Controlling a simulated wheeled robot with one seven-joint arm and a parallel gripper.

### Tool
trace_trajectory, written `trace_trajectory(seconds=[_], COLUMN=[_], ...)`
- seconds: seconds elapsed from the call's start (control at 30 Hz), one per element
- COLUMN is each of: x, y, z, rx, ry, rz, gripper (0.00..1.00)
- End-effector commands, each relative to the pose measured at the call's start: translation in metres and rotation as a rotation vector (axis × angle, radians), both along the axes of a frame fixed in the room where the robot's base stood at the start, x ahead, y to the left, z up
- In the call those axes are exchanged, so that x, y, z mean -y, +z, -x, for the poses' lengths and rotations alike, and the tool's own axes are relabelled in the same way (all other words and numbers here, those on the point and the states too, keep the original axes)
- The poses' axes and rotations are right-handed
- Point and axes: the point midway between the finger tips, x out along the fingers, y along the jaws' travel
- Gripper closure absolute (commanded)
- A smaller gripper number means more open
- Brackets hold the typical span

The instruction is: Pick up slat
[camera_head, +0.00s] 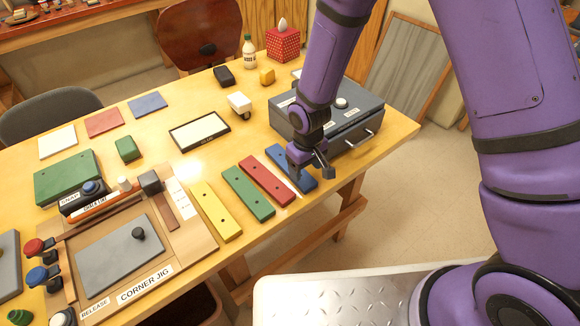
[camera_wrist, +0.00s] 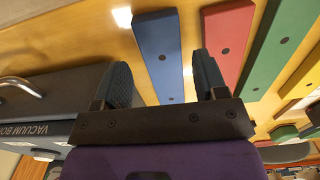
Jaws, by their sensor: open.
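Several slats, each with two dark holes, lie side by side on the wooden table: yellow (camera_head: 216,210), green (camera_head: 248,193), red (camera_head: 266,181) and blue (camera_head: 279,158). In the head view my gripper (camera_head: 311,173) is over the near end of the blue slat and hides part of it. In the wrist view my gripper (camera_wrist: 163,78) is open and empty. The blue slat (camera_wrist: 160,50) shows between and beyond its fingers. The red slat (camera_wrist: 226,35) is beside the right finger, and the green slat (camera_wrist: 278,45) is farther right. I cannot tell the fingers' height above the slats.
A grey box (camera_head: 356,128) with handles stands close behind my gripper; its "VACUUM" label shows in the wrist view (camera_wrist: 32,131). The corner jig (camera_head: 205,240) lies left of the yellow slat. A framed white panel (camera_head: 199,131) lies behind the slats. The table's front edge is close to the slats.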

Motion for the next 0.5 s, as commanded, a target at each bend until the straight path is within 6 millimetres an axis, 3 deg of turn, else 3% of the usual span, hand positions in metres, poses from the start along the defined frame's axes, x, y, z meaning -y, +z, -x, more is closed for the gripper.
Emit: trace_trajectory(seconds=[0.3, 0.5], x=[0.005, 0.005], y=[-0.04, -0.05], z=[0.007, 0.007], rx=[-0.003, -0.001], ry=[0.0, 0.001], rz=[0.002, 0.001], gripper=[0.34, 0.34])
